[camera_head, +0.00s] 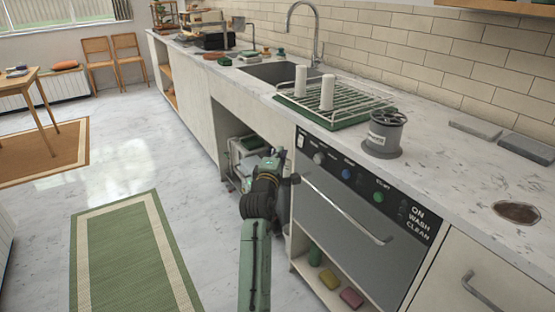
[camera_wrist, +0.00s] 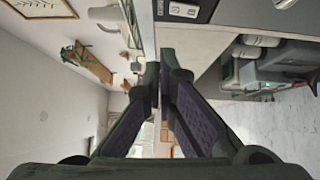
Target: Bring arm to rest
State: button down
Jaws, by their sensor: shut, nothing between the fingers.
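My green and black arm (camera_head: 256,210) rises from the bottom centre of the head view, in front of the counter just left of the dishwasher. Its far end is beside the open space under the counter, below the worktop's level. In the wrist view my gripper (camera_wrist: 164,78) is shut, with its two dark fingers meeting near the picture's middle and nothing between them. The fingertips are too small to make out in the head view. I see no contact between the gripper and the counter.
The dishwasher (camera_head: 352,213) with its bar handle is close on the right. A dish rack (camera_head: 350,104) and a grey canister (camera_head: 384,134) stand on the worktop (camera_head: 440,160). Grey-green items sit in the open under-counter space. The floor (camera_head: 45,215) on the left is clear, with a green rug (camera_head: 130,250).

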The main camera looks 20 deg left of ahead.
jog(key=shift+s+d, duration=0.15)
jog(key=shift+s, duration=0.7)
